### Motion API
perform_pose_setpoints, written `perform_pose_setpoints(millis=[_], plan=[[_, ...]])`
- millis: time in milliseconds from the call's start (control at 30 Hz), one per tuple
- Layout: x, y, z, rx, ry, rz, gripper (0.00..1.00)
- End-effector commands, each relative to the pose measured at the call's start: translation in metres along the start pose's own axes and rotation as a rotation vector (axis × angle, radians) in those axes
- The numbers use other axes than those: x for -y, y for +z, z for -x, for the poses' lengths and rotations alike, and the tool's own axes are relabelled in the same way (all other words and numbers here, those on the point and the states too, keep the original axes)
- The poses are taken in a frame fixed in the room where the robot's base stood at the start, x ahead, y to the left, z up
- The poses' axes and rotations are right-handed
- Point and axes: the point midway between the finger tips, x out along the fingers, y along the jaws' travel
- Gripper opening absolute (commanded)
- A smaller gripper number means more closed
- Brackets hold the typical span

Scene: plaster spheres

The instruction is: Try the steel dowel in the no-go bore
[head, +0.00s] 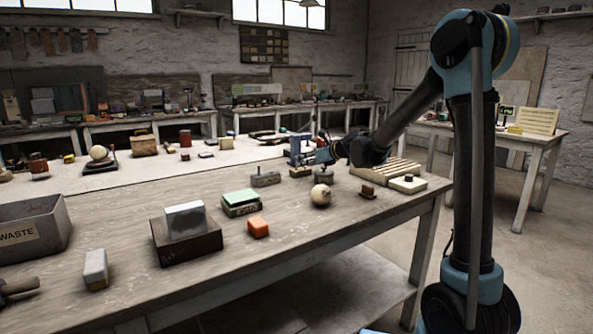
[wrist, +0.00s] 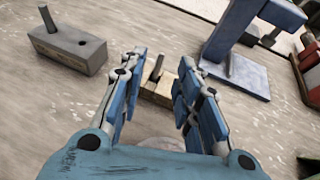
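My gripper (wrist: 161,62) is open, its two blue fingers spread apart. A slim grey pin, which looks like the steel dowel (wrist: 157,68), stands in a small wooden block (wrist: 156,90). It shows between the fingers, with gaps on both sides, and neither finger appears to touch it. Left of it is a grey metal block (wrist: 68,50) with a peg standing in its far left part and a dark spot, perhaps a bore, nearer its right end. I cannot tell which bore is the no-go. In the head view my gripper (head: 315,158) is above the wooden block (head: 299,172), near the grey block (head: 265,179).
A blue stand (wrist: 236,70) rises close to the right of the wooden block. On the bench are a pale sphere (head: 321,195), a ribbed tray (head: 386,171), a green-topped box (head: 241,202), an orange block (head: 258,227) and a waste bin (head: 37,229).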

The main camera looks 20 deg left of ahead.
Motion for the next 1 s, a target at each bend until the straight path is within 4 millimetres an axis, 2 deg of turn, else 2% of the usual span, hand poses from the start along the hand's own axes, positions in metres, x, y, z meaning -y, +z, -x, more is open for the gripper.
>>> perform_pose_setpoints(millis=[267, 600, 867, 1000], plan=[[0.001, 0.001, -0.013, 0.000, 0.000, 0.000, 0.30], [0.001, 0.003, -0.052, 0.000, 0.000, 0.000, 0.30], [0.001, 0.003, -0.054, 0.000, -0.001, -0.001, 0.30], [0.001, 0.003, -0.053, 0.000, -0.001, -0.001, 0.00]])
